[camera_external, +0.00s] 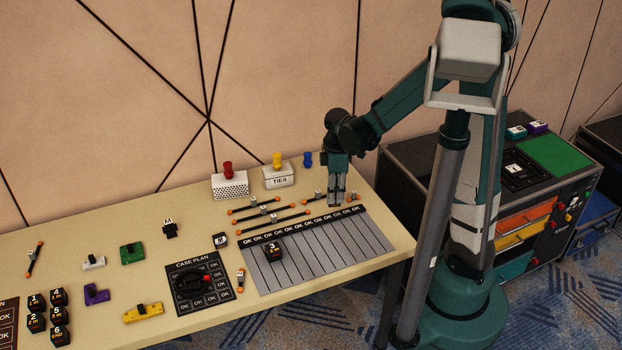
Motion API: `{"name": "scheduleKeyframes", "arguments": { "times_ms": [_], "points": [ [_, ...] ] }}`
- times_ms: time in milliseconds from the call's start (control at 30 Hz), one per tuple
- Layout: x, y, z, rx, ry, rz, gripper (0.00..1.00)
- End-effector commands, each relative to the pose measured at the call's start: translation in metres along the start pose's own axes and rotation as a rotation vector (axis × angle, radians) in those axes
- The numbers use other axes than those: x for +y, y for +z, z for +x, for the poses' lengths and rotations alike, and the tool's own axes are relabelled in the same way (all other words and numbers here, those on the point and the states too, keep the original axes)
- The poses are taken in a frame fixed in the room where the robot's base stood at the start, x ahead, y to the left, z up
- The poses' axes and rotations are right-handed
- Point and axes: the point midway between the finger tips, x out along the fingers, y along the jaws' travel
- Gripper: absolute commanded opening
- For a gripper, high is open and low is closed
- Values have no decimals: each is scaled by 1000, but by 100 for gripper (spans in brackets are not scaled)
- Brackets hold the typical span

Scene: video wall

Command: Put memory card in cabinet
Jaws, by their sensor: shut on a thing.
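My gripper (337,203) points down over the right part of the table, at the back edge of a grey striped mat. It is shut on what looks like a black rod with orange ends (312,199); the fingers hide part of it. I cannot tell for sure which object is the memory card. A small black piece with a white label (220,240) lies left of the mat, and a black piece marked M (169,229) stands further left. The black cabinet (420,180) stands at the right with orange (526,215), yellow (523,236) and teal (515,266) drawer fronts.
Several similar rods lie left of my gripper. A black block marked 3 (273,251) sits on the striped mat (345,245). A black case plan mat (185,303) holds a dark red-and-black item. White boxes (230,186) stand at the back.

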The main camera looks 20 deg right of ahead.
Motion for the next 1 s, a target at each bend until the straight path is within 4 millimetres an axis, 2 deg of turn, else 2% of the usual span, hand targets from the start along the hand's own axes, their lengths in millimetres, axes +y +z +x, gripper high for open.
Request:
{"name": "scheduleKeyframes", "arguments": {
  "times_ms": [100, 500, 1000],
  "points": [
    [20, 17, -1, 0, 0, 55, 2],
    [78, 75, -2, 0, 0, 223, 2],
    [139, 164, -3, 0, 0, 436, 2]
  ]
}}
